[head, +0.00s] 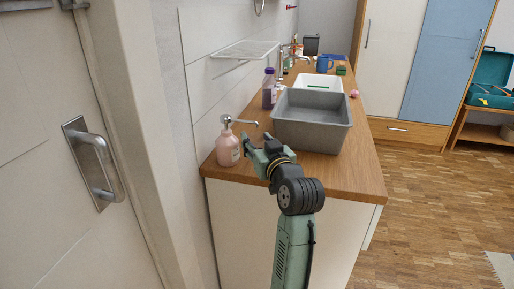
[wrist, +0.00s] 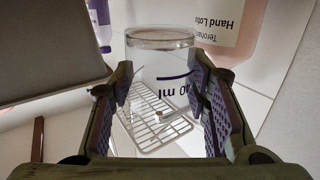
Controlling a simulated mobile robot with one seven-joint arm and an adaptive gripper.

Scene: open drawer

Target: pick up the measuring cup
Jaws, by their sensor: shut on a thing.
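The measuring cup (wrist: 160,62) is clear, with dark "ml" markings that appear upside down in the wrist view. It stands between the two purple-padded fingers of my gripper (wrist: 160,80), which is shut on it. In the head view my gripper (head: 250,146) is over the near left end of the wooden counter, between the pink lotion bottle and the grey basin. I cannot make out the clear cup in the head view.
The pink hand lotion bottle (head: 228,148) stands close left of my gripper; it also shows in the wrist view (wrist: 232,30). The grey basin (head: 312,136) is close on the right. A purple-capped bottle (head: 268,90) stands behind. A wire rack (head: 245,49) is on the wall.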

